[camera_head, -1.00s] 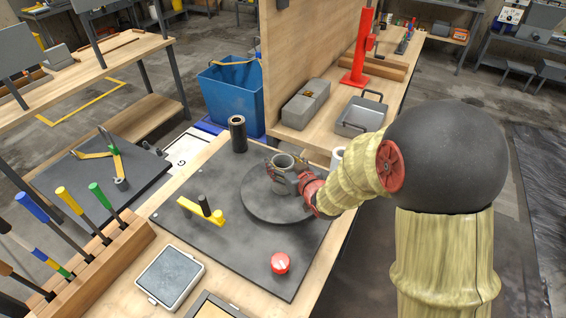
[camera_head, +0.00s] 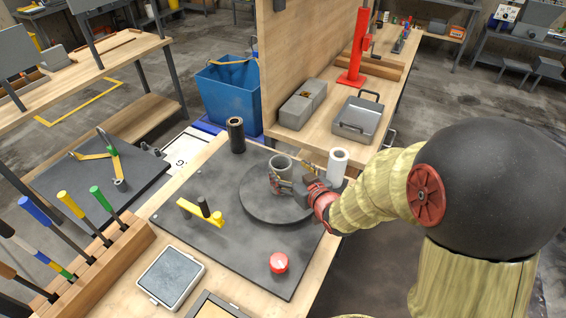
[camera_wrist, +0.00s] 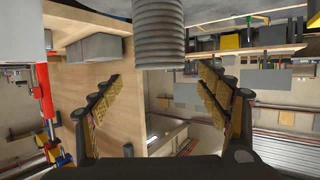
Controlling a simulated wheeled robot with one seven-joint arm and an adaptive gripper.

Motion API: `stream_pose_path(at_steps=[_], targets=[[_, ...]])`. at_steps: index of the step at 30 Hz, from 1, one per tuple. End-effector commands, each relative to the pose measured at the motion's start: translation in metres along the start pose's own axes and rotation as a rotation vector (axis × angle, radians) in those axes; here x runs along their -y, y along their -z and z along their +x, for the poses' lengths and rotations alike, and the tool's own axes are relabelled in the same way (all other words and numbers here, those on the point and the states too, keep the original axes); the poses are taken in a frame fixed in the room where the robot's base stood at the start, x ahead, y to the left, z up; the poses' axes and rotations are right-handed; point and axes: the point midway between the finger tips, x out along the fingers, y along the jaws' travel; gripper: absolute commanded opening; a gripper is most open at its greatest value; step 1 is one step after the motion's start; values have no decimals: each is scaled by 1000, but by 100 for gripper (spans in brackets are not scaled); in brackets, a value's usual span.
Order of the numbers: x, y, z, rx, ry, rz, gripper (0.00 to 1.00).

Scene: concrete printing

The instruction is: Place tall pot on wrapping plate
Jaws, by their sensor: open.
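The tall pot, a grey ribbed cylinder (camera_head: 282,164), stands upright on the round dark wrapping plate (camera_head: 262,210), toward its far side. My gripper (camera_head: 283,187) is at the near right side of the pot. In the wrist view my gripper (camera_wrist: 158,85) has its two fingers spread wide, with clear space between them and the pot. My fingers partly hide the pot's lower part in the head view.
On the dark board are a black tube (camera_head: 236,135), a yellow bar with a black knob (camera_head: 201,211) and a red button (camera_head: 279,263). A white roll (camera_head: 338,164) stands right of the plate, close to my wrist. A wooden partition (camera_head: 310,70) rises behind.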

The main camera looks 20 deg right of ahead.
Motion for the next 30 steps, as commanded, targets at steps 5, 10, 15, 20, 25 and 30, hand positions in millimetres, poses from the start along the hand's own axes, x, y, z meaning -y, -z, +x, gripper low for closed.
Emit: stream_pose_path(at_steps=[5,10,15,20,25,30], targets=[[-1,2,-33,-1,-1,1,75],[0,1,-50,-1,0,0,75],[-5,6,-56,26,-24,-13,75],[-19,23,-70,120,-108,-41,75],[-28,41,-106,260,-197,-33,75],[-18,51,-157,404,-235,6,75]])
